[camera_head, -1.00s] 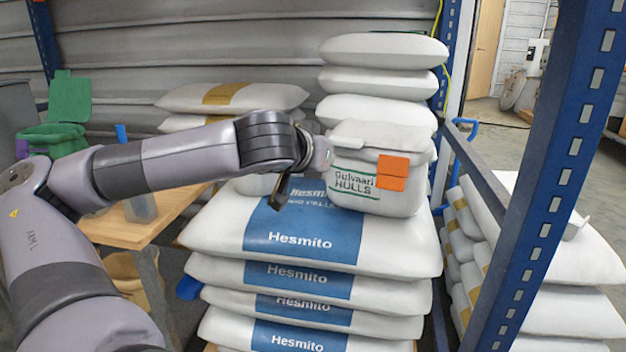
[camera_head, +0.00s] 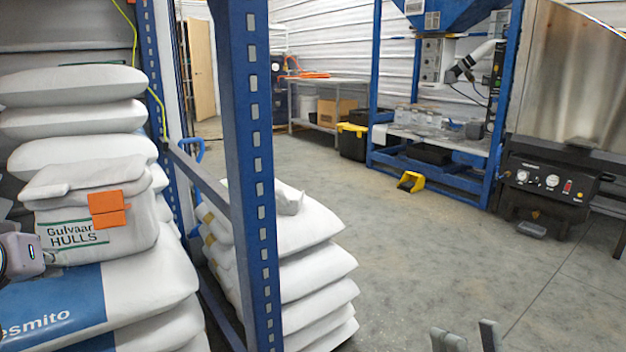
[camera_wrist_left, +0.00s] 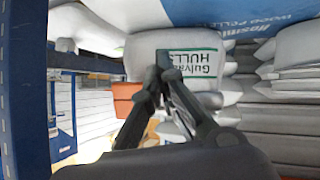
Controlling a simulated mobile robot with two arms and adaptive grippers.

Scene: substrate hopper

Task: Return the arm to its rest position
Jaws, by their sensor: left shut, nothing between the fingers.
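A piece of my left arm (camera_head: 18,255) shows at the left edge of the head view, beside the white Gulvaari Hulls bag (camera_head: 130,235).
The Hulls bag sits on stacked Hesmito bags (camera_head: 150,285). A blue rack post (camera_head: 250,150) stands right of them, with more stacked bags (camera_head: 315,270) beyond. Open concrete floor (camera_head: 420,250) lies to the right. A yellow scoop (camera_head: 410,181) lies near the blue hopper frame (camera_head: 475,190).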

